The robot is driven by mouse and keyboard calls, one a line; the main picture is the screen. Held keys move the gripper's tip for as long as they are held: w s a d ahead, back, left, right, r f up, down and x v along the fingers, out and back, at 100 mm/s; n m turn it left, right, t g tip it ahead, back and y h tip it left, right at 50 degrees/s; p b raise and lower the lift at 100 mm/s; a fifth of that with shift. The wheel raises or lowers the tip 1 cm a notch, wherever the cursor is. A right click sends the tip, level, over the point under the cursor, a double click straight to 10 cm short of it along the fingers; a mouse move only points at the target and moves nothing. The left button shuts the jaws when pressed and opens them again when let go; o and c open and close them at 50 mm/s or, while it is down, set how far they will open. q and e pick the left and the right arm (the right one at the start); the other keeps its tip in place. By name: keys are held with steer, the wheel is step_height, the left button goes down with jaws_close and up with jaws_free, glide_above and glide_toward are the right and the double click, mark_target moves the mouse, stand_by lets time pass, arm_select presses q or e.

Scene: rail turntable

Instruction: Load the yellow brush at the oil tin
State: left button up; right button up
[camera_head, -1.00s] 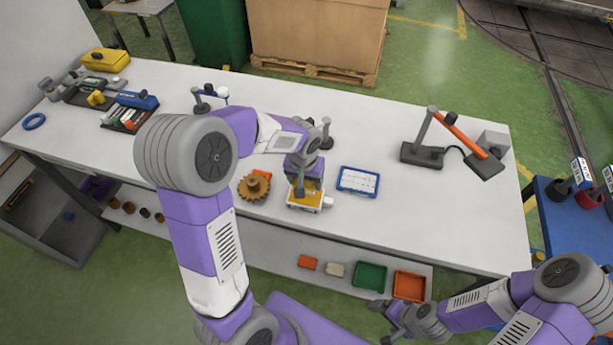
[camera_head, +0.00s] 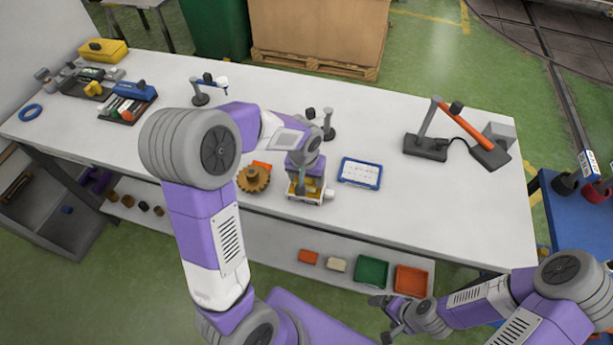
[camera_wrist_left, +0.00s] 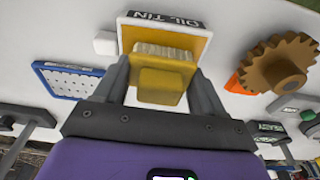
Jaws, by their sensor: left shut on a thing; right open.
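The yellow brush (camera_wrist_left: 160,85) is held between the fingers of my left gripper (camera_wrist_left: 163,82), which is shut on it. Its pale bristles point toward the oil tin (camera_wrist_left: 203,46), a yellow tray with a white rim and an "OIL TIN" label. The brush is over the tin; I cannot tell whether the bristles touch the inside. In the head view my left gripper (camera_head: 300,187) is above the tin (camera_head: 323,196), hiding most of it and the brush. My right gripper (camera_head: 385,318) is open and empty in front of the bench, at the lower right.
A brown gear (camera_head: 253,179) stands left of the tin, on or by an orange piece. A blue-framed white tray (camera_head: 360,173) lies to its right. A lamp-like stand (camera_head: 426,146) is further right. The bench's right front is clear.

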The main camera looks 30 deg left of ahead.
arm_select(q)
steer(key=shift+f+b, duration=0.5)
steer(key=shift+f, duration=0.05)
stand_by(1.4)
steer(key=shift+r+p, duration=2.75)
steer(key=shift+r, duration=0.85)
steer(key=shift+f, duration=0.1)
